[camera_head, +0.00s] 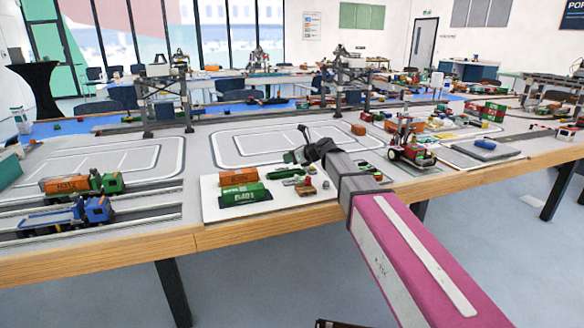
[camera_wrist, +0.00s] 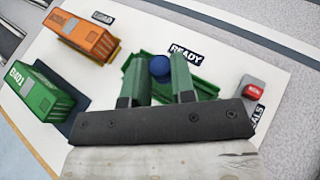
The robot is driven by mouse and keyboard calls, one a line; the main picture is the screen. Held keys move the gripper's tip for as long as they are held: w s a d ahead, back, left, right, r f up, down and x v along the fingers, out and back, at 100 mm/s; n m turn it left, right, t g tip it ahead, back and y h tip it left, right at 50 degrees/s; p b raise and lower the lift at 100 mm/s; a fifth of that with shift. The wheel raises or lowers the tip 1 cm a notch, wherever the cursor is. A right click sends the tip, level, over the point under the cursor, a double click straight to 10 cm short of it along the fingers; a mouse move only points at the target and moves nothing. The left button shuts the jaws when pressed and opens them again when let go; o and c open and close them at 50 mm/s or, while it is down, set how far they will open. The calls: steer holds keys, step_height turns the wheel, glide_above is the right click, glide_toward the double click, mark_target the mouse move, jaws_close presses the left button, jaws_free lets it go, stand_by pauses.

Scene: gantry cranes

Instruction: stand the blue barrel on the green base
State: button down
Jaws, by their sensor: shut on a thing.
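The blue barrel (camera_wrist: 159,69) shows as a round blue top between the two green fingers of my gripper (camera_wrist: 158,72) in the wrist view. My gripper is shut on it. The green base (camera_wrist: 206,88) lies below and around the barrel, beside the READY label, and is partly hidden by the fingers. I cannot tell whether the barrel touches the base or hangs just above it. In the head view my gripper (camera_head: 294,156) is over the white board, and the barrel cannot be made out there.
On the white board (camera_head: 213,211) stand an orange container (camera_wrist: 88,38) and a green container (camera_wrist: 32,88), left of my gripper. A small block with a red top (camera_wrist: 255,88) stands to the right. A toy truck and crane (camera_head: 409,148) stand farther right on the table.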

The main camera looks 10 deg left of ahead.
mark_target(293, 173)
steer(key=shift+w+d+f, duration=0.15)
steer(key=shift+w+f, duration=0.15)
steer(key=shift+w, duration=0.05)
steer(key=shift+f, duration=1.95)
steer(key=shift+f, duration=0.15)
steer(key=c, duration=1)
jaws_free()
steer(key=shift+o, duration=0.2)
steer(key=shift+s+d+r, duration=0.15)
steer(key=shift+d+r, duration=0.05)
steer(key=shift+r, duration=0.05)
steer(key=v, duration=1.1)
steer(key=shift+s+d+r, duration=0.1)
steer(key=shift+s+d, duration=0.05)
steer(key=shift+d, duration=0.05)
